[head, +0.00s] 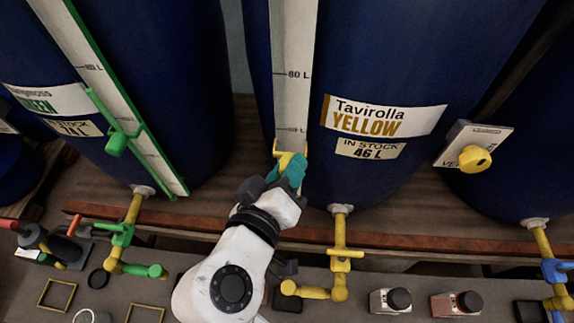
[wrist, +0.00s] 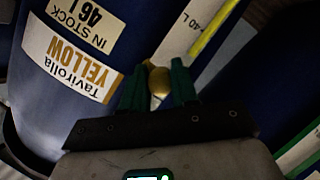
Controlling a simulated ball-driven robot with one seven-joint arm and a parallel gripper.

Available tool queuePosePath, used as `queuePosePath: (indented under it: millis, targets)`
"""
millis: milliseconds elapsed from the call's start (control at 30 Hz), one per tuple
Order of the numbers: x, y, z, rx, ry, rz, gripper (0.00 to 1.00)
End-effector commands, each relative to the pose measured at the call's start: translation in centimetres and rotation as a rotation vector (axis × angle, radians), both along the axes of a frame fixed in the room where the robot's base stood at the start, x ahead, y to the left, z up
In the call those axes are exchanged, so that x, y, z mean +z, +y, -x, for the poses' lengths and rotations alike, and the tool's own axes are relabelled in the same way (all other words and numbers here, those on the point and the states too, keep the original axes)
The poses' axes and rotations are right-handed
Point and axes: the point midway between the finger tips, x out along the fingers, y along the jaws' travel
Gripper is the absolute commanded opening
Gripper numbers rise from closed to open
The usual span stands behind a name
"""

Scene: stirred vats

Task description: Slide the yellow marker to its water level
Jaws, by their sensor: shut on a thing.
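The yellow marker (head: 281,156) sits low on a white scale strip (head: 293,50) on the front of the blue vat (head: 400,60). The strip shows an 80 L mark and a lower mark just above the marker. My gripper (head: 290,168) has its teal fingers at the marker and partly hides it. In the wrist view my gripper (wrist: 158,84) is shut on the marker's rounded yellow knob (wrist: 159,82). The vat's label (head: 385,118) reads Tavirolla YELLOW, and a tag (head: 370,149) says IN STOCK 46 L. A 40 L mark shows in the wrist view.
A green-framed scale with a green marker (head: 116,143) is on the left vat. A yellow tap (head: 342,255) stands below the vat, right of my arm. A plate with a yellow knob (head: 475,158) is at right.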

Motion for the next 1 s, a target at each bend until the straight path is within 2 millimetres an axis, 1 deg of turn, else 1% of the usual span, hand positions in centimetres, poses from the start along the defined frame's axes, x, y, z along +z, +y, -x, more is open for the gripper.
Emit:
queuePosePath:
  millis: [33, 100, 200, 300, 567, 600, 833, 1000]
  targets:
    - [-1.7, -0.2, -0.2, -0.004, 0.002, 0.002, 0.00]
    - [-2.9, -0.3, -0.2, -0.005, 0.001, 0.000, 0.00]
    - [-4.1, -0.2, -0.2, -0.005, 0.001, 0.000, 0.00]
    - [-4.5, -0.2, -0.2, -0.005, 0.001, 0.000, 0.00]
    - [-4.3, -0.3, -0.2, -0.007, 0.000, 0.000, 0.00]
    - [-4.3, -0.3, -0.2, -0.007, 0.001, 0.000, 0.32]
    - [-4.3, -0.2, -0.2, -0.005, 0.000, -0.001, 0.54]
    - [-4.3, -0.1, -0.1, -0.004, 0.001, 0.000, 0.54]
